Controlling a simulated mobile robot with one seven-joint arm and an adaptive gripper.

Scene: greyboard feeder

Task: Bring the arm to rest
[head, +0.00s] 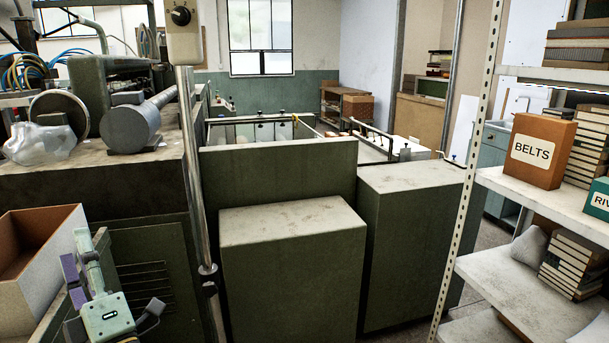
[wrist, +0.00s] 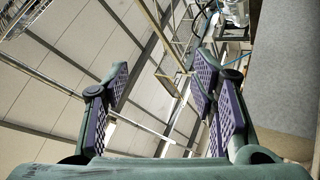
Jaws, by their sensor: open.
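My gripper (head: 85,257) is at the lower left of the head view, beside an open box and in front of the green cabinet. In the wrist view, its two fingers with purple pads stand apart, with a clear gap between them (wrist: 160,88). The gripper is open and nothing is between the pads. The fingers point upward; beyond them the wrist view shows what looks like ceiling panels and beams. Most of the arm behind the gripper is out of view.
An open box (head: 22,285) stands close left of my gripper. A bench (head: 150,172) with a grey motor-like part (head: 128,130) is behind it. A metal post (head: 195,180) rises to the right. Green cabinets (head: 292,275) fill the middle; shelving (head: 520,190) with a BELTS box (head: 536,150) stands right.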

